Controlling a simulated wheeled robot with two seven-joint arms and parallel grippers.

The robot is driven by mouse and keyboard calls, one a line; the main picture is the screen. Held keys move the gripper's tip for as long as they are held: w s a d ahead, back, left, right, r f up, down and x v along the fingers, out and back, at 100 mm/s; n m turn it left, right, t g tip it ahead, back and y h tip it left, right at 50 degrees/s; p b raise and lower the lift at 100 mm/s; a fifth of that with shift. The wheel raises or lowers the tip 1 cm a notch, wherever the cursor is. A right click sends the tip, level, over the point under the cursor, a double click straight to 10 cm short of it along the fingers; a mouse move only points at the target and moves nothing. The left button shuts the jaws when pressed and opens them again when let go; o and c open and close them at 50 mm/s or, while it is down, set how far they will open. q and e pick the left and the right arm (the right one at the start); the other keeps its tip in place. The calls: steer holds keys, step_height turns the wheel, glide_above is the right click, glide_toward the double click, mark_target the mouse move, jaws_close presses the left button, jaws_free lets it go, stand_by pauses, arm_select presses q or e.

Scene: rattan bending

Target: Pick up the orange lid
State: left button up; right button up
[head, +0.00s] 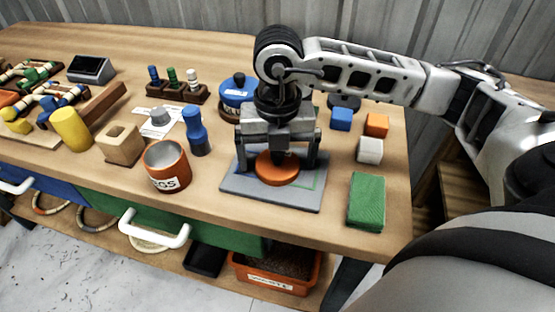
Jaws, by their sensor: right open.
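The orange lid (277,174) lies on a grey mat (240,189) near the front right of the table. It is round, with a dark knob or shaft at its top, mostly hidden by my gripper. My right gripper (282,160) points down directly over the lid, its fingers apart on either side of the lid's middle. I cannot tell whether the fingers touch the lid. An orange pot (168,171) with white lettering stands open to the left of the mat. My left gripper does not show.
A green block (366,201) lies right of the mat, with blue (342,119), orange (376,125) and white (370,150) cubes behind it. A yellow cylinder (71,130) and wooden block (120,143) are left.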

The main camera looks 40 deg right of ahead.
steer(key=shift+c, duration=0.3)
steer(key=c, duration=1)
steer(key=shift+r, duration=0.1)
